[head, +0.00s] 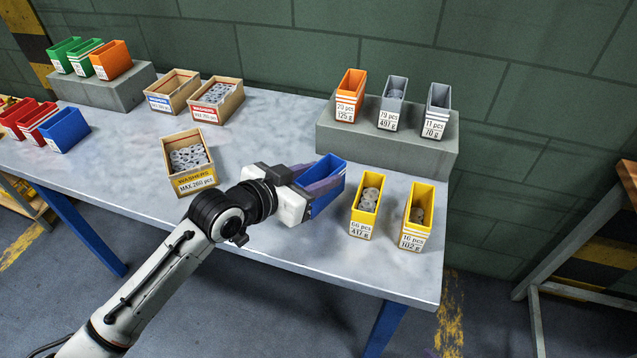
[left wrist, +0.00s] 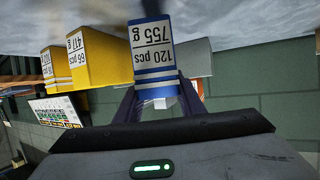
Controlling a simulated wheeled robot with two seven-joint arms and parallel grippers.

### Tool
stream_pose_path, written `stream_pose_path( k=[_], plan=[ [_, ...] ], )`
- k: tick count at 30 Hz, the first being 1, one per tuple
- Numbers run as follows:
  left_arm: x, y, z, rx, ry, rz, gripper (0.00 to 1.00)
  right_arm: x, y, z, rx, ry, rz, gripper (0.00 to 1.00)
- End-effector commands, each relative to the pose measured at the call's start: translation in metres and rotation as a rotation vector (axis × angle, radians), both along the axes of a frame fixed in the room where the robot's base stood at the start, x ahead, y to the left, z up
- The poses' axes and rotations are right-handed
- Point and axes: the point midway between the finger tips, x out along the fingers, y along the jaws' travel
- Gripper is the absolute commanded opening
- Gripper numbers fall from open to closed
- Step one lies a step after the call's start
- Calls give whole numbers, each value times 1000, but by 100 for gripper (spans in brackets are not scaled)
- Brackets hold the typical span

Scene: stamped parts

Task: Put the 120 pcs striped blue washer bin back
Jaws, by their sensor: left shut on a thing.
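The striped blue bin (head: 331,165) is at the front middle of the table, left of the yellow bins. Its label in the left wrist view (left wrist: 152,45) reads 120 pcs, 755 g, with white stripes by the label. My left gripper (head: 318,183) is shut on this bin, one finger along each side; the fingers also show in the left wrist view (left wrist: 160,103). The bin looks roughly upright. I cannot tell whether its base touches the table, and its contents are hidden. My right gripper is not in view.
Yellow bins (head: 367,204) (head: 417,215) stand right of the blue bin. A grey block (head: 400,150) behind holds one orange and two grey bins. A washer box (head: 190,160) stands left. Another blue bin (head: 66,129) sits beside red bins at far left.

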Motion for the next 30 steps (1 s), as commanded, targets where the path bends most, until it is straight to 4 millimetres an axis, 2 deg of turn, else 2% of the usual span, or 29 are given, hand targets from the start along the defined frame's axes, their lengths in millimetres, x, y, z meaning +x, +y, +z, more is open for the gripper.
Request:
stream_pose_path(
  k=[1,4,16,17,20,30],
  plan=[
    [0,0,-9,0,3,0,0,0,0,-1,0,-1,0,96],
    [0,0,-18,-1,1,0,0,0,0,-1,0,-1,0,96],
    [0,0,-23,-1,-1,0,0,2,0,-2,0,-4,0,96],
    [0,0,-23,-1,-1,0,37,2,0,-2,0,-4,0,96],
    [0,0,-23,0,0,0,54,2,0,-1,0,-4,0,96],
    [0,0,-19,-1,-1,0,54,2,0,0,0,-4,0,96]
  ],
)
